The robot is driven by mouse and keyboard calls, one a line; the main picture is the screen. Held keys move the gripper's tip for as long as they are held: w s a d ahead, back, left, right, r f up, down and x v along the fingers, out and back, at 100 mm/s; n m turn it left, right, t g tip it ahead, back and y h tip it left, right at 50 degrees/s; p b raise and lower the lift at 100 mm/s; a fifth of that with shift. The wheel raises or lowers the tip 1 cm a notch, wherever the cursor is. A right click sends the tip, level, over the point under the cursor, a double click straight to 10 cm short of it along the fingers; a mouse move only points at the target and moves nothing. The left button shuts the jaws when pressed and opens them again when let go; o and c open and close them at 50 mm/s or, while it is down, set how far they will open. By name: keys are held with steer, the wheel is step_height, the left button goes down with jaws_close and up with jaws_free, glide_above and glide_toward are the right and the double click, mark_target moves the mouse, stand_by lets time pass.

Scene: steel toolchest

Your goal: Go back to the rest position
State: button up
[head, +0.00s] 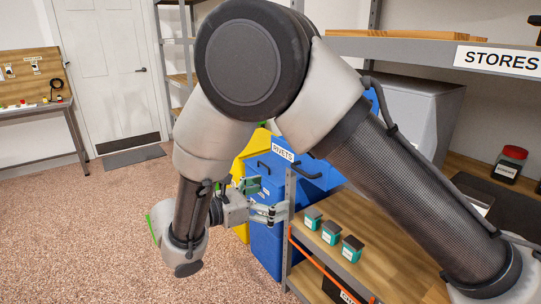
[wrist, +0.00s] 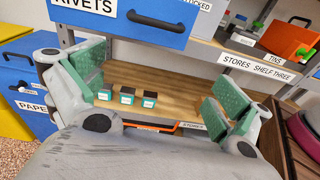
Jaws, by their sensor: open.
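My gripper (head: 268,213) is in front of the left end of a shelf unit in the head view, empty. In the wrist view my gripper (wrist: 160,98) has its two green-padded fingers spread wide apart. Between them, farther off, three small teal boxes with dark tops stand in a row on the wooden shelf (wrist: 172,82); one is the middle box (wrist: 127,96). The row also shows in the head view, with its middle box (head: 331,232). My arm crosses the head view and hides part of the shelves behind it.
A blue drawer labelled RIVETS (wrist: 130,18) hangs close above the gripper. Blue bins (head: 266,240) and a yellow bin (head: 243,165) stand behind my arm. The STORES shelf (head: 440,48) is at upper right. Open floor (head: 80,230) lies left.

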steer(key=s+d+m+g+y, duration=0.3)
steer(key=d+m+g, duration=0.2)
steer(key=d, duration=0.3)
steer(key=s+d+m+g+y, duration=0.3)
steer(key=d+m+g, duration=0.2)
steer(key=d, duration=0.3)
steer(key=s+d+r+m+t+y, duration=0.1)
steer(key=s+d+r+m+y, duration=0.1)
steer(key=d, duration=0.5)
steer(key=s+d+r+m+t+y, duration=0.2)
steer(key=s+d+r+m+y, duration=0.1)
steer(key=d+r+m, duration=0.4)
steer(key=s+d+r+m+t+y, duration=0.2)
steer(key=s+d+r+m+y, duration=0.1)
steer(key=s+d+r+m, duration=0.2)
steer(key=shift+d+r, duration=0.2)
steer(key=shift+d, duration=1.05)
